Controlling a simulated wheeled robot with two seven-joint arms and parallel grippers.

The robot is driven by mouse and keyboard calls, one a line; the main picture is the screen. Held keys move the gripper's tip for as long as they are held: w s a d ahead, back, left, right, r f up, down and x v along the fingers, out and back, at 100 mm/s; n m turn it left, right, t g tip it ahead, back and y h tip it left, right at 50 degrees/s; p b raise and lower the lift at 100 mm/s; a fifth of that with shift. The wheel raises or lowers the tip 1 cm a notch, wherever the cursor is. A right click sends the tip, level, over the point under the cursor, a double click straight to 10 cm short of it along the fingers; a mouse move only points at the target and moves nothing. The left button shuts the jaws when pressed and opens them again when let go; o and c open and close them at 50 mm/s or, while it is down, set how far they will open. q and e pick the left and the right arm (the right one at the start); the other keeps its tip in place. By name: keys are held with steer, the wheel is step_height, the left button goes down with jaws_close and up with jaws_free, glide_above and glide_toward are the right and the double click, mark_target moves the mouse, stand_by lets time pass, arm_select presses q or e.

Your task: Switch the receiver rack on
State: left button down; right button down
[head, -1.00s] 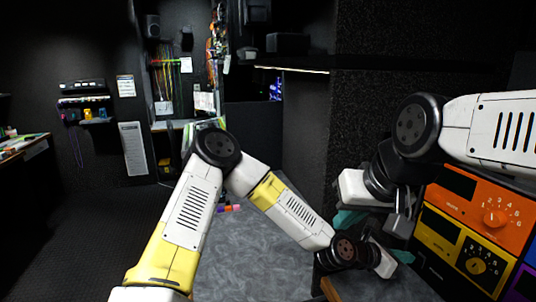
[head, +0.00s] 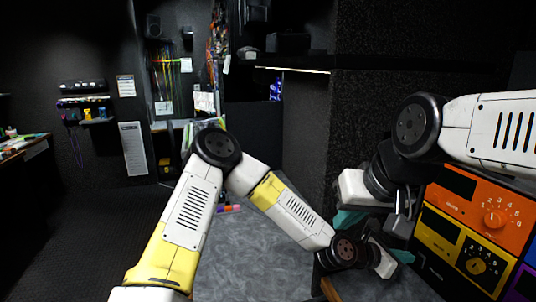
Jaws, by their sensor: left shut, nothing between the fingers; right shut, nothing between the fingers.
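The receiver rack stands at the right edge, partly cut off and partly behind my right arm. Its orange unit (head: 455,207) has a dark display and a numbered knob (head: 494,219). Below it a yellow unit (head: 440,240) has a dark display and a black knob (head: 475,266). My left gripper (head: 403,256) is low, just left of the yellow unit; it is shut and empty, its teal tip mostly hidden. My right gripper (head: 347,219) is shut and empty, pointing down, left of the orange unit. I see no power switch; the arms hide part of the rack.
A dark partition (head: 307,125) stands behind my grippers. A grey floor or mat (head: 255,260) with small coloured items (head: 229,208) lies between. A desk (head: 25,145) is far left. Dark floor at left is open.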

mark_target(418, 258)
arm_select(q)
steer(key=shift+x, duration=1.55)
stand_by(0.7)
steer(key=v, duration=0.7)
stand_by(0.4)
steer(key=shift+a, duration=0.1)
steer(key=w+a+r+m+y, duration=0.1)
steer(key=a+r+m+y, duration=0.15)
steer(key=a+m, duration=0.45)
steer(key=w+a+r+m+t+y, duration=0.1)
steer(key=w+a+r+m+y, duration=0.15)
steer(key=a, duration=0.85)
steer(key=w+a+r+m+y, duration=0.1)
steer(key=a+r+m+y, duration=0.15)
steer(key=a+m, duration=0.5)
steer(key=s+a+r+m+y, duration=0.1)
steer(key=s+a+r, duration=0.3)
steer(key=a, duration=0.3)
steer(key=s+a+r+m+t+y, duration=0.1)
steer(key=s+a+r+m, duration=0.1)
steer(key=s+a+r, duration=0.2)
steer(key=s+a+r+m+y, duration=0.1)
steer(key=s+a+r, duration=0.4)
steer(key=a, duration=0.6)
steer(key=s, duration=0.2)
steer(key=shift+s+m+y, duration=0.3)
steer(key=shift+m+y, duration=0.05)
steer(key=shift+m, duration=0.05)
